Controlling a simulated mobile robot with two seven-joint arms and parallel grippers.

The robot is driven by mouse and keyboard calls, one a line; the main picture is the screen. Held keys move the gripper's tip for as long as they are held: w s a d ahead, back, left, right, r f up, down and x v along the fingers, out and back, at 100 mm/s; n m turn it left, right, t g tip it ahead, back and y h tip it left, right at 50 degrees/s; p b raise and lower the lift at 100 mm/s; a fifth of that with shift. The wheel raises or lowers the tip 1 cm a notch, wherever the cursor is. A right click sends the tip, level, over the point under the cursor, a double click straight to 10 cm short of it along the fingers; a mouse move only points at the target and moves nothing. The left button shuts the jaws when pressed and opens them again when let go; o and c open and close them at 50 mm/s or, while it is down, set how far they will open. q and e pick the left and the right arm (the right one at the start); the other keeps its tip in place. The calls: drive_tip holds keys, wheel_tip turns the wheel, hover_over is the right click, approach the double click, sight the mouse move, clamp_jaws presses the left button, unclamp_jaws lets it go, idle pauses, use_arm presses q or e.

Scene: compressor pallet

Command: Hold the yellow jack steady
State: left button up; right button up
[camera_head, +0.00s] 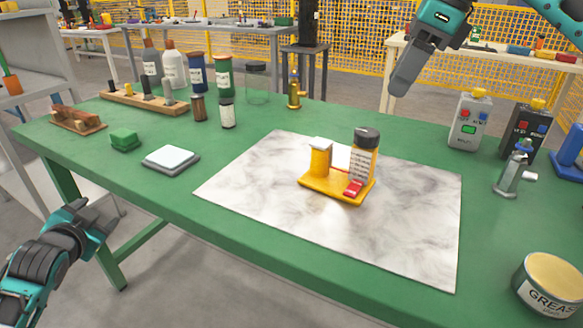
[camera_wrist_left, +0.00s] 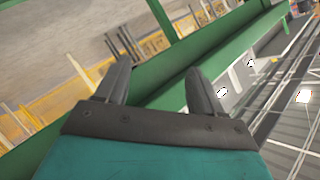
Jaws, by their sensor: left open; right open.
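The yellow jack (camera_head: 320,183) stands upright on a white marbled sheet (camera_head: 265,205) near the middle of the green table. It has a flat base, a short yellow post with a pale top, a labelled cylinder with a dark cap, and a red lever in front. My left gripper (camera_head: 80,210) is off the table's front left edge, far from the jack. In the left wrist view, my left gripper (camera_wrist_left: 158,75) has its fingers apart with nothing between them. My right gripper (camera_head: 400,88) is open, above the table's far side, behind and right of the jack.
Bottles (camera_head: 174,70), a wooden rack (camera_head: 150,104), a green block (camera_head: 125,140) and a white-topped pad (camera_head: 170,159) stand at left. Control boxes (camera_head: 468,122), a metal fitting (camera_head: 512,178) and a grease tin (camera_head: 547,285) stand at right. The sheet around the jack is clear.

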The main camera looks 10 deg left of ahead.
use_arm(q)
drive_tip(key=w+a+r+t+y, duration=0.1)
drive_tip(key=a+r+y, duration=0.1)
drive_tip(key=a+r, duration=0.4)
drive_tip(key=w+a+r+y, duration=0.1)
drive_tip(key=a+r, duration=0.2)
drive_tip(key=r, duration=0.5)
drive_tip(key=w+d+r+m+t+h, duration=0.1)
drive_tip(key=w+d+r+m+t, duration=0.1)
drive_tip(key=w+d+r+m, duration=0.45)
drive_tip(key=w+d+f+m+t+h, duration=0.1)
drive_tip(key=w+d+m+t+h, duration=0.15)
drive_tip(key=d+m, duration=0.65)
drive_tip(key=m+g+h, duration=0.2)
drive_tip(key=m+h, duration=1)
drive_tip(key=m, duration=0.9)
approach(325, 141)
drive_tip(key=shift+w+a+f, duration=0.1)
drive_tip(key=shift+a+f, duration=0.1)
drive_tip(key=shift+f, duration=0.1)
drive_tip(key=shift+w+d+f, duration=0.1)
drive_tip(key=shift+w, duration=0.05)
drive_tip(key=x, duration=1.2)
drive_tip(key=shift+w, duration=0.2)
drive_tip(key=shift+c, duration=0.3)
clamp_jaws()
